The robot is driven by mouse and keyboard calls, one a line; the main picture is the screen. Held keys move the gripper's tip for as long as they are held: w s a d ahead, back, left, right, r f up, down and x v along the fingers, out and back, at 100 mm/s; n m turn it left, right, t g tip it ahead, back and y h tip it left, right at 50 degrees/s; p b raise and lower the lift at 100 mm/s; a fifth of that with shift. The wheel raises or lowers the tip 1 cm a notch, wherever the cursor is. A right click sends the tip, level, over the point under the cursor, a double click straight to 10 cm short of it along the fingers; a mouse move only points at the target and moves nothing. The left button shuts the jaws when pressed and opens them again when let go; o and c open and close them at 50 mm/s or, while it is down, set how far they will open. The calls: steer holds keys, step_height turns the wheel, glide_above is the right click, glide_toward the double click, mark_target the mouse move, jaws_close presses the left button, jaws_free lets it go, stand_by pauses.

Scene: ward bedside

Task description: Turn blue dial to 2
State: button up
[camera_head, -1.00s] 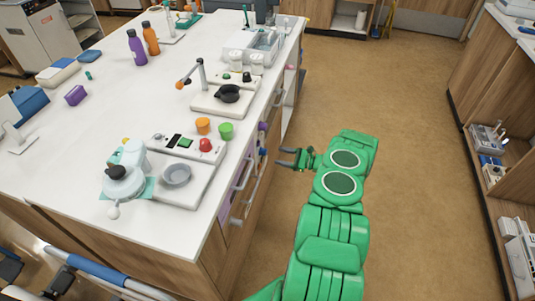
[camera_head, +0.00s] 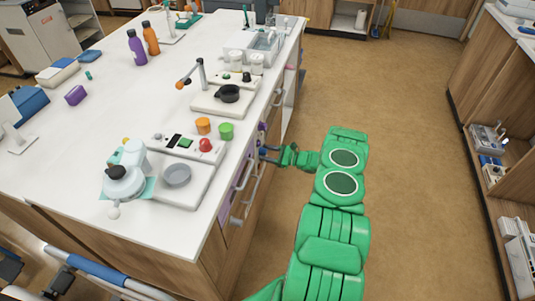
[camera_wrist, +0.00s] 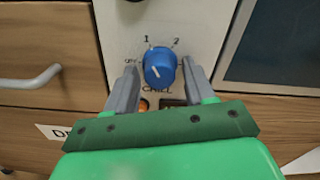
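The blue dial (camera_wrist: 160,67) is on a pale panel in the wrist view, with OFF, 1 and 2 marked around its top and CHILL below. It has a short white line on its face; I cannot tell for sure which mark it points to. My gripper (camera_wrist: 160,78) has one finger left and one right of the dial, with a narrow gap on each side. In the head view my gripper (camera_head: 266,154) is at the counter's front face and mostly hides the dial.
A metal drawer handle (camera_wrist: 30,78) is left of the panel and a dark glass panel (camera_wrist: 280,45) is right of it. An orange light (camera_wrist: 144,104) is below the dial. The white counter (camera_head: 100,90) holds several objects. The floor (camera_head: 400,130) right of my arm is clear.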

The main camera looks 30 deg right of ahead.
steer(key=c, duration=0.9)
steer(key=shift+o, duration=0.2)
steer(key=shift+m, duration=0.4)
steer(key=m, duration=0.4)
steer(key=shift+a+f+m, duration=0.1)
steer(key=shift+m, duration=0.2)
steer(key=m, duration=0.6)
steer(key=shift+s, duration=0.15)
steer(key=shift+m, duration=0.3)
steer(key=o, duration=1)
steer(key=shift+o, duration=0.2)
